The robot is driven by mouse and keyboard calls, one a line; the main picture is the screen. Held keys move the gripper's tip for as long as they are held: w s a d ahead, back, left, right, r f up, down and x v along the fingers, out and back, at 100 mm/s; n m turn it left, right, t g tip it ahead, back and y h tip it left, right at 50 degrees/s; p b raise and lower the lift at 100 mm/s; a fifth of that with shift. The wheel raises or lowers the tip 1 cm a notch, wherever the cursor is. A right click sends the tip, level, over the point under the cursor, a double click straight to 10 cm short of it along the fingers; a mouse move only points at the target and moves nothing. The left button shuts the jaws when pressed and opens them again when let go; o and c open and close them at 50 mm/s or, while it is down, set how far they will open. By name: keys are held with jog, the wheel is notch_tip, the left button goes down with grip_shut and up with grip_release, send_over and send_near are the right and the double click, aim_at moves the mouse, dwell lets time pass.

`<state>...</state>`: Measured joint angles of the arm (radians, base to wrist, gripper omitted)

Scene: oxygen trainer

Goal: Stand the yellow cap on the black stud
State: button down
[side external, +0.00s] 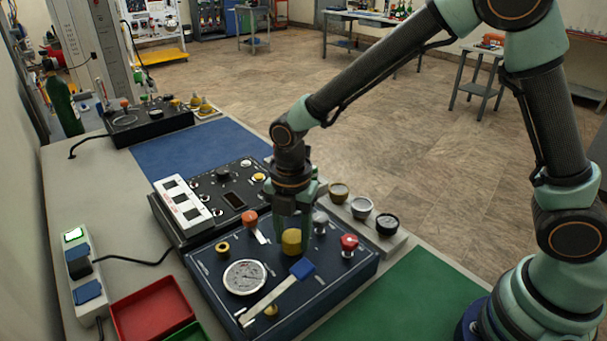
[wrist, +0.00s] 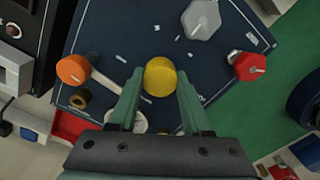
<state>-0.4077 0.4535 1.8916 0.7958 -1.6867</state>
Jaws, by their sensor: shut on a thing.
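The yellow cap (side external: 291,241) is a short round cylinder over the dark blue panel (side external: 212,292). My gripper (side external: 291,233) points down with its green fingers on either side of the cap, shut on it. In the wrist view the cap (wrist: 160,77) sits between the fingertips (wrist: 160,85), its round top facing the camera. I cannot tell whether the cap touches the panel or hangs just above it. I cannot make out the black stud; the cap or fingers may hide it.
Around the cap are an orange knob (side external: 250,218), a red knob (side external: 348,242), a grey knob (wrist: 201,18), a brass ring (side external: 222,248), a dial (side external: 244,277) and a blue-ended lever (side external: 301,269). A stand with round parts (side external: 361,207) lies behind. The green mat (side external: 400,305) is clear.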

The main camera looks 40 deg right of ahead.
jog(key=shift+f, duration=0.5)
jog(key=shift+c, duration=1.3)
grip_release()
notch_tip(320, 180, up, 12)
jog(key=s+d+r+m+t, duration=0.2)
jog(key=d+m, duration=0.6)
jog(key=m, duration=0.4)
jog(key=s+d+r+m+t, duration=0.3)
jog(key=s+d+m, duration=0.4)
jog(key=m, duration=0.5)
jog(key=shift+d+r+t, duration=0.3)
jog(key=shift+d+r, duration=0.3)
